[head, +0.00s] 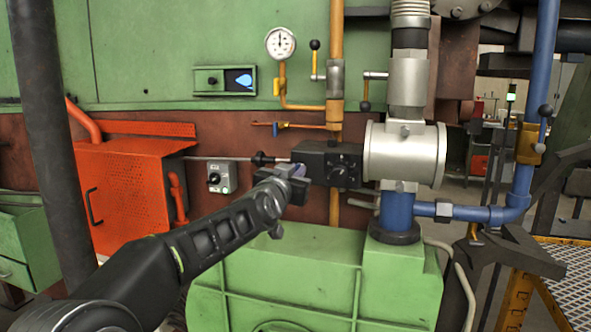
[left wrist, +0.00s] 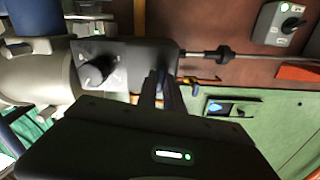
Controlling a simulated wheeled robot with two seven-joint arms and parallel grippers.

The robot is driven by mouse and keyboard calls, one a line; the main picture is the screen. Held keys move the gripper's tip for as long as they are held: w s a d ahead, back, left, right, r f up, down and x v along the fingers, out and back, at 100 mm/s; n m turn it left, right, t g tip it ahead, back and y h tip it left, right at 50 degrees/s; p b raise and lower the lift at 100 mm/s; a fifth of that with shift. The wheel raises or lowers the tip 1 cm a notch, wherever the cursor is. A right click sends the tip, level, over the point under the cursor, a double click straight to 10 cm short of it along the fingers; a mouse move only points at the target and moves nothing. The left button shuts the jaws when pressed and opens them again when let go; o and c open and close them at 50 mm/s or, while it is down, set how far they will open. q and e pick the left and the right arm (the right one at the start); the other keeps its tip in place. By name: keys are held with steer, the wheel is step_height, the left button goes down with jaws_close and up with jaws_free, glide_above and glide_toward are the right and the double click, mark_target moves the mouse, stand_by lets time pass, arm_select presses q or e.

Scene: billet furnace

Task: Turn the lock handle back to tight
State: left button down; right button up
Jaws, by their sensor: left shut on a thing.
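A black lock box (head: 317,158) with a round knob (head: 341,169) on its front sits left of the silver cylinder. The box also shows in the left wrist view (left wrist: 125,52), with its knob (left wrist: 97,71) clear of my fingers. My left gripper (head: 297,178) is at the lower left end of the box. In the left wrist view its fingers (left wrist: 161,90) are close together against the box's edge. It is shut on the lock handle, which the fingers and wrist mostly hide; I cannot tell its angle. My right gripper is not in view.
A thin rod with a black collar (head: 262,158) runs left from the box. A silver cylinder (head: 404,153) and blue pipe (head: 492,215) are at right. A green housing (head: 330,275) lies below, an orange box (head: 120,195) at left. A small switch box (head: 218,177) is near my wrist.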

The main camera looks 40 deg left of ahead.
arm_select(q)
steer(key=m+p, duration=0.3)
steer(key=m, duration=0.5)
steer(key=m+p, duration=0.4)
steer(key=m, duration=0.4)
steer(key=shift+w+d+f, duration=0.1)
steer(key=shift+d, duration=0.05)
stand_by(0.4)
steer(key=c, duration=1.5)
jaws_free()
